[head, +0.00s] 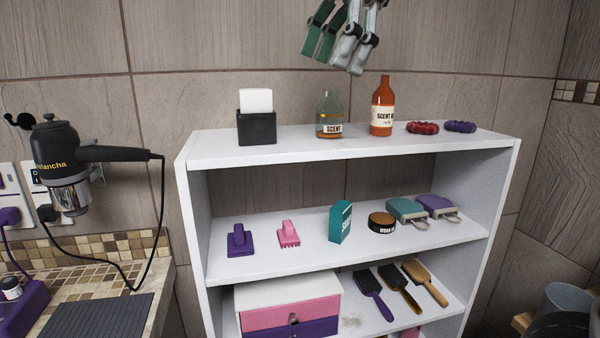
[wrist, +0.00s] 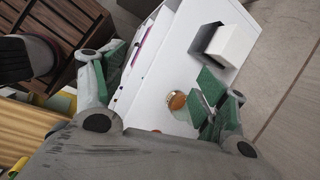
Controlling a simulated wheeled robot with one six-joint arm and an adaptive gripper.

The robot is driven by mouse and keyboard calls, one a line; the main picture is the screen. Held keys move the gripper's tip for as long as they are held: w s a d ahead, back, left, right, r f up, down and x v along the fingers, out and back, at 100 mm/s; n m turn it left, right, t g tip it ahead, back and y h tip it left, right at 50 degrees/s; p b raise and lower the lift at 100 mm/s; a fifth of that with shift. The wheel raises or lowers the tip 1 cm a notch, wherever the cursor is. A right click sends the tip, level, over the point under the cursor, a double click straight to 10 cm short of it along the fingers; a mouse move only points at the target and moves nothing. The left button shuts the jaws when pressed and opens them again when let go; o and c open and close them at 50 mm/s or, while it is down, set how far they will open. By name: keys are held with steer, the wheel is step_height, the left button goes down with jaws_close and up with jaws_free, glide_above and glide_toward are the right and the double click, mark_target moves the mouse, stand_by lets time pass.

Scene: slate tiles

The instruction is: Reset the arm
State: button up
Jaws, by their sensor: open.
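My gripper (head: 343,45) hangs at the top of the head view, above the white shelf unit (head: 190,200) and in front of the tiled wall. Its fingers are apart and nothing is between them. In the wrist view my gripper (wrist: 160,95) shows with green-padded fingers spread on both sides. Beyond the fingers are the white shelf top, the dark tissue box (wrist: 205,38) and a round amber bottle (wrist: 177,100) seen from above.
On the shelf top stand the black tissue box (head: 257,128), a clear scent bottle (head: 329,117), an orange bottle (head: 382,108), and red (head: 423,128) and purple (head: 460,127) items. A black hair dryer (head: 60,150) hangs at left. The air around my gripper is clear.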

steer(key=d+f+n+t+h, duration=0.1)
steer(key=d+f+n, duration=0.1)
steer(key=d+f, duration=0.45)
steer(key=d+f+n+t, duration=0.1)
steer(key=d+f+n, duration=0.2)
steer(key=d, duration=0.7)
steer(key=s+d+f+n+t+h, duration=0.1)
steer(key=s+d+f+n, duration=0.2)
steer(key=d+f, duration=0.4)
steer(key=s+d+f+n+h, duration=0.2)
steer(key=s+d+f+n, duration=0.2)
steer(key=d+f, duration=0.4)
steer(key=shift+s+f+n+t, duration=0.3)
steer(key=shift+s+f+t, duration=0.1)
steer(key=shift+s+f, duration=0.4)
